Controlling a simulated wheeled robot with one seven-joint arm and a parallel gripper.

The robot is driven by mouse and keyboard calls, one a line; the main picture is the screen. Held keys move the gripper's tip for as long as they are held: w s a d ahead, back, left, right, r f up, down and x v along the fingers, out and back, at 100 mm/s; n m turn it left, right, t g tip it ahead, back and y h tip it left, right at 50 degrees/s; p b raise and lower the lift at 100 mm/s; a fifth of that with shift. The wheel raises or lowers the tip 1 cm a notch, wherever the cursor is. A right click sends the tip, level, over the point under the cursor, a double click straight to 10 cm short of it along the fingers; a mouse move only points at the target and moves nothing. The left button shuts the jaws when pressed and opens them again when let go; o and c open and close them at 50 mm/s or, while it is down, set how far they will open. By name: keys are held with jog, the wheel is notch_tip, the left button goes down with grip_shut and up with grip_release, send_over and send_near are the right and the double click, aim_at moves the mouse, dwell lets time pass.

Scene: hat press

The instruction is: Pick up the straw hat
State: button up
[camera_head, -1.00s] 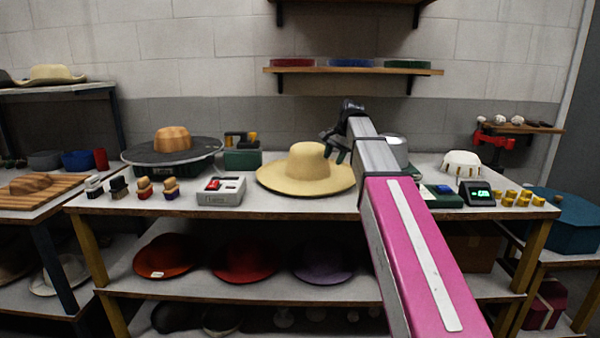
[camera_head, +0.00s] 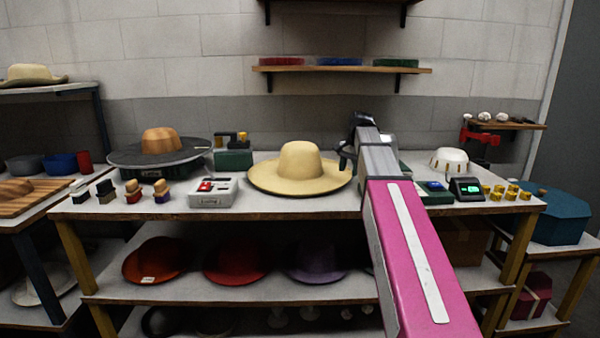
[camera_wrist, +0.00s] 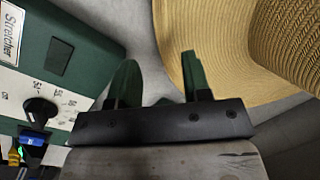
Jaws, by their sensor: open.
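The straw hat (camera_head: 299,169) is pale yellow with a wide brim and a round crown. It sits on the middle of the white worktable (camera_head: 90,207). In the wrist view its woven brim and crown (camera_wrist: 285,40) fill the upper right. My gripper (camera_wrist: 160,75) is open and empty, with its two green fingers apart. The right finger overlaps the edge of the brim in that view; I cannot tell whether they touch. In the head view my gripper (camera_head: 345,158) is at the hat's right side, partly hidden by my arm.
A green and white box marked "Stretcher" (camera_wrist: 60,50) stands close on the left in the wrist view. A white control box (camera_head: 213,193) and a hat block on a dark disc (camera_head: 160,150) are left of the hat. Several hats (camera_head: 240,261) lie on the lower shelf.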

aim_at(346, 181)
jog(key=f, duration=0.2)
jog(key=a+f, duration=0.1)
jog(key=f, duration=0.1)
jog(key=shift+f, duration=0.4)
